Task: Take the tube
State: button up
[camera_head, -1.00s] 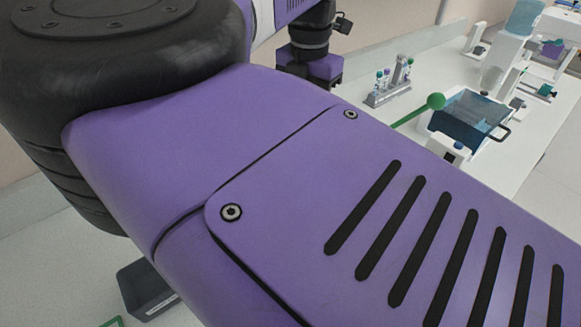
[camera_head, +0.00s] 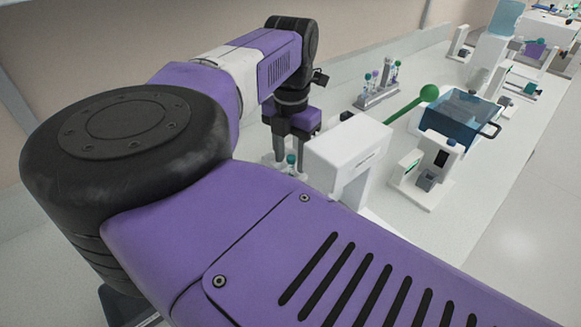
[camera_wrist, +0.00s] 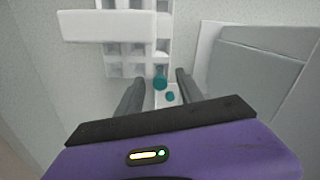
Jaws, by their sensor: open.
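My gripper (camera_wrist: 158,84) is open, with its two grey fingers pointing away from the wrist camera. A teal-capped tube (camera_wrist: 160,84) shows between the fingers, seen from above. A second, smaller teal round thing (camera_wrist: 170,97) is close below it; I cannot tell if it is another tube. In the head view my gripper (camera_head: 288,168) is low behind the white device, with a teal cap (camera_head: 291,158) between its fingers. I cannot tell whether the fingers touch the tube. Its lower part is hidden.
A white rack with square holes (camera_wrist: 115,52) lies beyond the fingers. A white device (camera_head: 350,150) stands right of my gripper.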

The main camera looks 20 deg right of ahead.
jog(key=shift+f, duration=0.6)
grip_shut()
jog(key=shift+r, duration=0.2)
notch_tip(320, 180, up, 20)
jog(key=shift+b, duration=0.4)
